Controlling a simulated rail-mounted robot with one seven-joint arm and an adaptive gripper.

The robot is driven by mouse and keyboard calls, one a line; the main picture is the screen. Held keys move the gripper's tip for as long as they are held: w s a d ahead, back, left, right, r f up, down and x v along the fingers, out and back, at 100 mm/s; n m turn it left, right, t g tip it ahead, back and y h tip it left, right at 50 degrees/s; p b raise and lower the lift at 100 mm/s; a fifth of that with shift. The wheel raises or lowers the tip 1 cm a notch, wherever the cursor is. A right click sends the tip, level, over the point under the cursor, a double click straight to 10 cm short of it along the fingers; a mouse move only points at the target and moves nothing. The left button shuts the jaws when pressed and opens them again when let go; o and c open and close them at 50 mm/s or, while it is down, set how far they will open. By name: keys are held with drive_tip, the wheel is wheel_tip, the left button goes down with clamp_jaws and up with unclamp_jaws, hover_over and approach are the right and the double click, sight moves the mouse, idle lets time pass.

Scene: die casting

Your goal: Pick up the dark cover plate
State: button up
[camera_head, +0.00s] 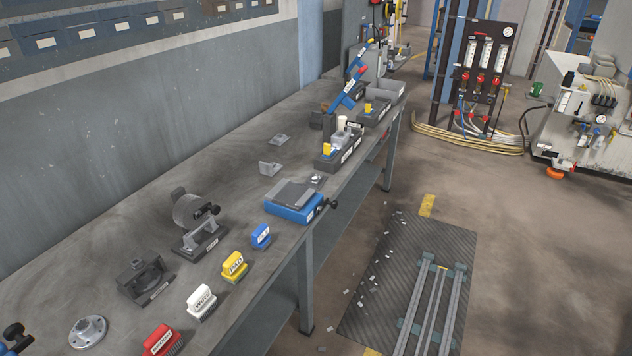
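A flat dark grey plate (292,194) lies on top of a blue fixture (293,213) with a black knob at its right end, near the front edge of the workbench. It looks like the dark cover plate, but I cannot tell for certain from this view. Its upper face is uncovered. My gripper is not in view.

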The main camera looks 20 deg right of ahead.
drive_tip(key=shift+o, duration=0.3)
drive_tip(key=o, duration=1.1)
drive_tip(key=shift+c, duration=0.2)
